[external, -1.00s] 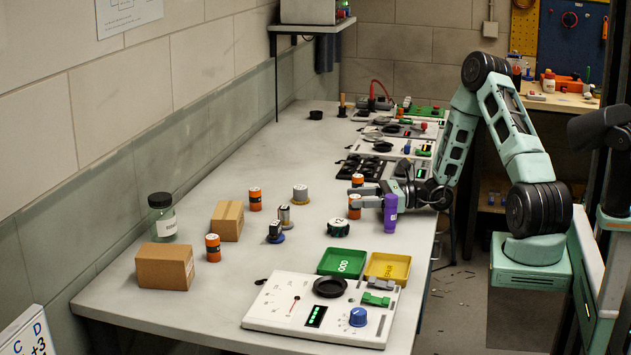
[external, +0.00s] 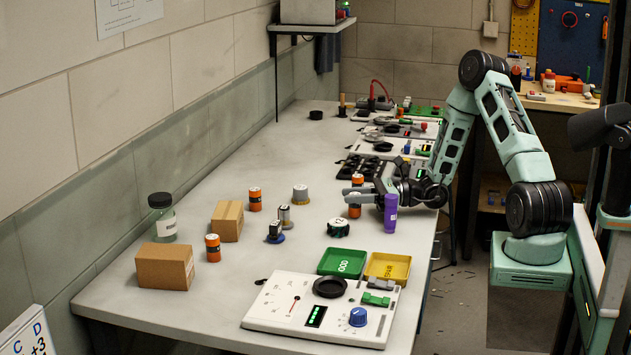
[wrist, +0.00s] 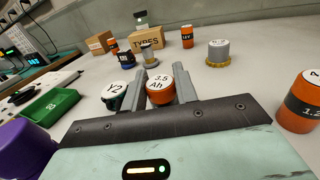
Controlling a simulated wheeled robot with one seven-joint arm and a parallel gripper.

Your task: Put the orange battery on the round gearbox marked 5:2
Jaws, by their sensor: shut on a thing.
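An orange battery (wrist: 160,92) with a white top reading "3.5 Ah" stands between the fingers of my gripper (wrist: 158,97), which is shut on it. It also shows in the external view (external: 354,211), upright and at about bench level. A grey cylinder (wrist: 217,53) on a yellowish round base stands beyond it to the right; its top mark is too slanted to read. It also shows in the external view (external: 300,195). A dark round part (wrist: 116,94), its top reading like "Y2", stands just left of my gripper. I cannot read 5:2 on any part.
Another orange battery (wrist: 300,105) stands close on the right. A purple cylinder (external: 390,214) stands close to my gripper. Green (external: 342,263) and yellow (external: 387,268) trays lie toward the front. Cardboard boxes (external: 165,266), small motors and more orange batteries stand left. Bench between is partly clear.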

